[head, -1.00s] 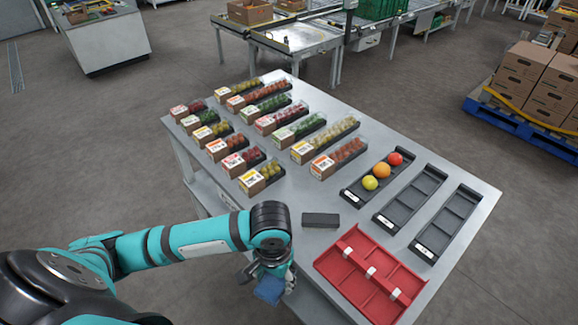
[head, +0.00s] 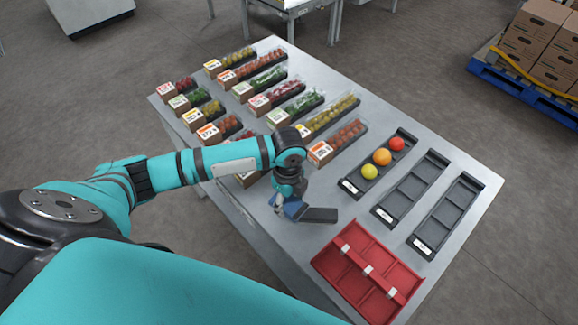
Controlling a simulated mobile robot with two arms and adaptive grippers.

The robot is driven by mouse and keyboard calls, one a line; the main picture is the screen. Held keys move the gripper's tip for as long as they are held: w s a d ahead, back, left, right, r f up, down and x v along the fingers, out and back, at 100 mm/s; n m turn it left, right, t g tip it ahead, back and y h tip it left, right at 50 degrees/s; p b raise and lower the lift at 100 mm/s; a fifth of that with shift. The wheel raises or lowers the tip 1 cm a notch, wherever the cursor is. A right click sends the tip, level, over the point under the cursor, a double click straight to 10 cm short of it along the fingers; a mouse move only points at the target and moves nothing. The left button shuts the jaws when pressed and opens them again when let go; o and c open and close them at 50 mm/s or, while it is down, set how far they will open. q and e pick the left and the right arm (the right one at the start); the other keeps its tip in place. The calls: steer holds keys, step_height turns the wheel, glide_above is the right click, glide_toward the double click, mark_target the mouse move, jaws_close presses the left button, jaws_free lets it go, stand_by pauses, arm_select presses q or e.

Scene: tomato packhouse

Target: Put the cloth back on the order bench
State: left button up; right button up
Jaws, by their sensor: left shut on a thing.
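The blue cloth (head: 294,210) is in my left gripper (head: 285,203), which is shut on it. Both are over the near left part of the grey order bench (head: 270,228), just left of a flat dark block (head: 320,215). I cannot tell whether the cloth touches the bench top or the block. Most of the cloth and the fingers are small and partly hidden by the wrist. My right gripper is not in view.
A red divided tray (head: 330,262) lies at the bench's near edge. Three black trays stand to the right; one (head: 350,187) holds three tomatoes, and the others (head: 384,212) (head: 428,243) are empty. Several filled punnets (head: 345,140) cover the left and far bench. Boxes on a blue pallet (head: 500,72) stand far right.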

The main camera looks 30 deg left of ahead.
arm_select(q)
steer(key=w+m, duration=0.1)
steer(key=m+p, duration=0.1)
steer(key=m, duration=0.1)
steer(key=w+a+r+m, duration=0.1)
steer(key=m, duration=0.1)
steer(key=shift+w, duration=0.35)
arm_select(e)
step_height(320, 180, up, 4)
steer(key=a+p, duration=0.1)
steer(key=p, duration=0.2)
arm_select(q)
steer(key=w+a+f+m+b, duration=0.1)
steer(key=m, duration=0.2)
steer(key=w+f+m+b, duration=0.1)
steer(key=w+m+b, duration=0.1)
steer(key=m, duration=0.1)
steer(key=w+a+f+m+b, duration=0.1)
steer(key=f+m+b, duration=0.1)
steer(key=m, duration=0.1)
steer(key=shift+w+a+f+m, duration=0.1)
steer(key=shift+w+a+m, duration=0.2)
steer(key=shift+m, duration=0.1)
steer(key=shift+f+b, duration=0.9)
steer(key=shift+f, duration=0.6)
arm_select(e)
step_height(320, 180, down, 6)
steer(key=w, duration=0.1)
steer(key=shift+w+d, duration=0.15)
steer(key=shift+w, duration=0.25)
